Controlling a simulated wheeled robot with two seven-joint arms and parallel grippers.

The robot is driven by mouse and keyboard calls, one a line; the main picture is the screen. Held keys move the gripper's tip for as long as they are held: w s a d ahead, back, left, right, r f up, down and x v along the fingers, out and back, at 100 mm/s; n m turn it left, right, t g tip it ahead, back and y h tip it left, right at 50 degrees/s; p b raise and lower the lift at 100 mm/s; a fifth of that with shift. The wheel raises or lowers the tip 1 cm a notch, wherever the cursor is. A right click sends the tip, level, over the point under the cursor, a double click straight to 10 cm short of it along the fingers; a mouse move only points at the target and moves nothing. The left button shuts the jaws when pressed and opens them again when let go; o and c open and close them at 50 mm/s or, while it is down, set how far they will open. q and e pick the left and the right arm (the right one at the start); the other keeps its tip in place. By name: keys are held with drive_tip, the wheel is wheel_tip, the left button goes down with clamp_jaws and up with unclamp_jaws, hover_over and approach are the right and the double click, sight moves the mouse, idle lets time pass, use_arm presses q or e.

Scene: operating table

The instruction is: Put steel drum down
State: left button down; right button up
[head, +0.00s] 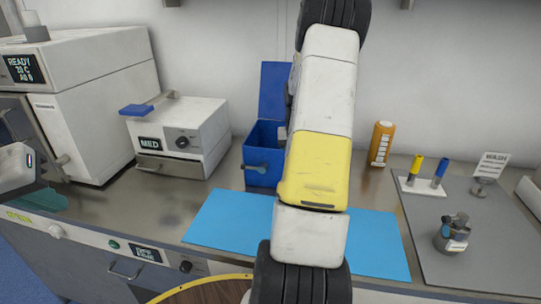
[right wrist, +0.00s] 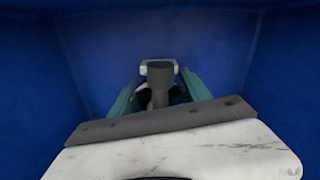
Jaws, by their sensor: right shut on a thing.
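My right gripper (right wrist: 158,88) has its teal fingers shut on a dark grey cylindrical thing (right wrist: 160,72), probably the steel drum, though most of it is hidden. Blue walls surround the gripper in the right wrist view, so it is inside the open blue box (head: 257,178), whose lid (head: 273,88) stands up. In the head view my right arm crosses the middle and hides that gripper and what it holds. My left gripper (head: 42,200) is at the left edge, only partly in view; its opening cannot be made out.
A white MED unit (head: 190,125) stands left of the box. A blue mat (head: 225,225) lies in front.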

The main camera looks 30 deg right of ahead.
drive_tip(key=shift+f, duration=0.1)
drive_tip(key=o, duration=1.7)
drive_tip(key=shift+c, duration=0.2)
wheel_tip(320, 180, up, 12)
drive_tip(key=shift+r, duration=0.1)
drive_tip(key=s+a+r+n+t, duration=0.1)
drive_tip(key=s+a+r+t, duration=0.15)
drive_tip(key=a+r, duration=0.4)
drive_tip(key=s+a+r+n+t, duration=0.1)
drive_tip(key=s+a+r+n, duration=0.2)
drive_tip(key=a, duration=0.7)
drive_tip(key=s+a+r+n+t+y, duration=0.1)
drive_tip(key=s+a+n+t+y, duration=0.1)
drive_tip(key=s+a, duration=1.1)
drive_tip(key=shift+s+a+r+t, duration=0.15)
drive_tip(key=shift+s+t, duration=0.2)
drive_tip(key=shift+s, duration=0.2)
